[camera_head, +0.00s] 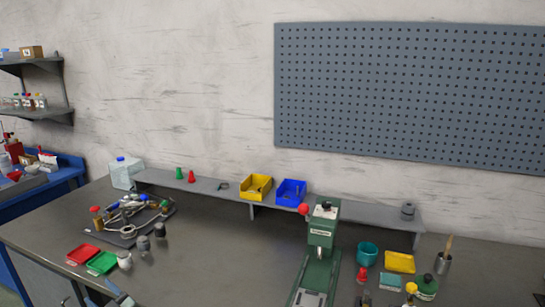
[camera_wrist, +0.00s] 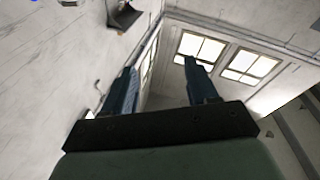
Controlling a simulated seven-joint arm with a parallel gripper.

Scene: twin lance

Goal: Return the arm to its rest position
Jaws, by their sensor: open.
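My gripper (camera_wrist: 158,82) shows in the wrist view with its two dark blue fingers spread apart and nothing between them. It points away from the workbench, toward a pale wall and bright windows (camera_wrist: 200,48). In the head view, a small bluish part at the lower left edge of the bench may belong to my arm, but I cannot tell; the fingers are not clearly visible there.
The dark workbench (camera_head: 215,250) holds a green press (camera_head: 322,235) at centre right, a grey raised shelf (camera_head: 225,188) with yellow (camera_head: 256,187) and blue bins (camera_head: 291,191), red (camera_head: 83,254) and green trays (camera_head: 103,263), and a tool-laden mat (camera_head: 125,240).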

